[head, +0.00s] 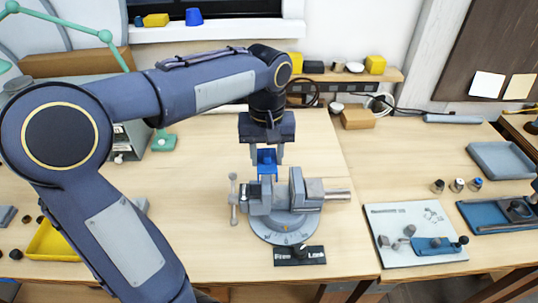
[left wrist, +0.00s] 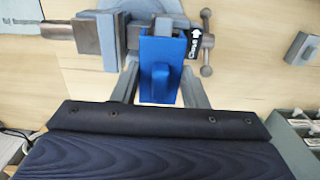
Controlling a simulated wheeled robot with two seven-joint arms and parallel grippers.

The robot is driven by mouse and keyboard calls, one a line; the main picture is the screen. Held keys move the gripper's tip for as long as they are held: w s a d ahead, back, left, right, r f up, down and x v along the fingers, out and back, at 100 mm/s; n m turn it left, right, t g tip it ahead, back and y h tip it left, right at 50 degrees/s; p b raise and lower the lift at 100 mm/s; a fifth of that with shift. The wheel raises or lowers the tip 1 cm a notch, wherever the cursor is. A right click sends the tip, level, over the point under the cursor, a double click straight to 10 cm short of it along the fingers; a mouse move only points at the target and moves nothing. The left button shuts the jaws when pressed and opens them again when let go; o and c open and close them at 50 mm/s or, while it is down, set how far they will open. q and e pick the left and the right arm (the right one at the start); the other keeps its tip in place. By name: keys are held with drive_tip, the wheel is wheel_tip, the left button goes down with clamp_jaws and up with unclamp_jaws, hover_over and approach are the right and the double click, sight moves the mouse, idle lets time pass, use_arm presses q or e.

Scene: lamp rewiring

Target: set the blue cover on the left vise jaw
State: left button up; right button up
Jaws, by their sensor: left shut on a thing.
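The blue cover (head: 267,170) is between the fingers of my left gripper (head: 266,154), which is shut on it. In the left wrist view the cover (left wrist: 160,85) sits between the two grey fingers, with its far end at the vise. The grey vise (head: 285,225) stands on the table. Its left jaw (head: 258,200) is just in front of and below the cover in the head view. I cannot tell whether cover and jaw touch. My right gripper is in neither view.
The vise's handle bar (head: 233,200) stands at its left, and a label plate (head: 299,256) lies at its front. A pale board with small parts (head: 400,216), a blue tray (head: 490,213) and a grey tray (head: 500,160) are at the right. A yellow bin (head: 52,243) is at the left.

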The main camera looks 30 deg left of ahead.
sight(267, 180)
use_arm(q)
drive_tip(key=shift+f+b, duration=0.9)
drive_tip(key=shift+f, duration=0.3)
drive_tip(key=shift+f+b, duration=1.15)
drive_tip(key=shift+f, duration=0.6)
drive_tip(key=shift+f, duration=0.3)
drive_tip(key=o, duration=1.1)
wheel_tip(267, 180, up, 8)
drive_tip(key=shift+f, duration=0.1)
